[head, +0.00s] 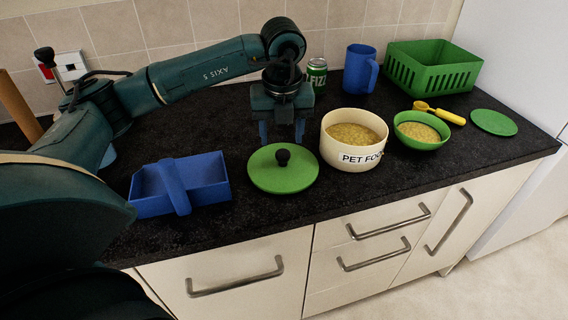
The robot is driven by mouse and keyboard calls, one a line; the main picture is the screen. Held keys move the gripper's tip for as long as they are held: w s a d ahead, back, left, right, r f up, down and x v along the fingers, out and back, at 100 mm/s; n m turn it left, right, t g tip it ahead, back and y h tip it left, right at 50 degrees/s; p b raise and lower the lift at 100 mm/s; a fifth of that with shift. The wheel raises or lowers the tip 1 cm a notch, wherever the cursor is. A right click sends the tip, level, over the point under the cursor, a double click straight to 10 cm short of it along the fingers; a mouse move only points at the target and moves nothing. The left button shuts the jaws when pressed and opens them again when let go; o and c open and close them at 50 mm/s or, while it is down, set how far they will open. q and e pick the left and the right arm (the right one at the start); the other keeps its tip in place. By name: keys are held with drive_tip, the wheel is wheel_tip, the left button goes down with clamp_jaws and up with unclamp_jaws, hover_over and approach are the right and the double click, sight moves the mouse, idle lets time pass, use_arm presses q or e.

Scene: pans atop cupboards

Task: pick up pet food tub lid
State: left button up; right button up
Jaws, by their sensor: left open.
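The tub is cream, open at the top and full of tan food, with a "PET FOO" label partly readable. I cannot tell the exact gap between fingers and lid. My right gripper is not in view.
A blue caddy (213,178) stands left of the lid. Right of the tub are a green bowl of food (420,130), a yellow scoop (446,115), a small green disc (494,122) and a green basket (430,66). A can (316,76) and blue jug (359,70) stand behind.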

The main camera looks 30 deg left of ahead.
sight(283, 152)
use_arm(q)
wheel_tip(283, 152, down, 2)
drive_tip(key=shift+w+a+f, duration=0.1)
drive_tip(key=shift+w+f, duration=0.05)
drive_tip(key=shift+f, duration=0.1)
drive_tip(key=shift+w+f, duration=0.15)
drive_tip(key=shift+f, duration=0.15)
drive_tip(key=f, duration=0.1)
drive_tip(key=f+p, duration=0.1)
drive_tip(key=w+f, duration=0.1)
drive_tip(key=shift+w+a+f, duration=0.1)
drive_tip(key=shift+a+f, duration=0.15)
drive_tip(key=shift+a, duration=0.05)
drive_tip(key=shift+f, duration=0.4)
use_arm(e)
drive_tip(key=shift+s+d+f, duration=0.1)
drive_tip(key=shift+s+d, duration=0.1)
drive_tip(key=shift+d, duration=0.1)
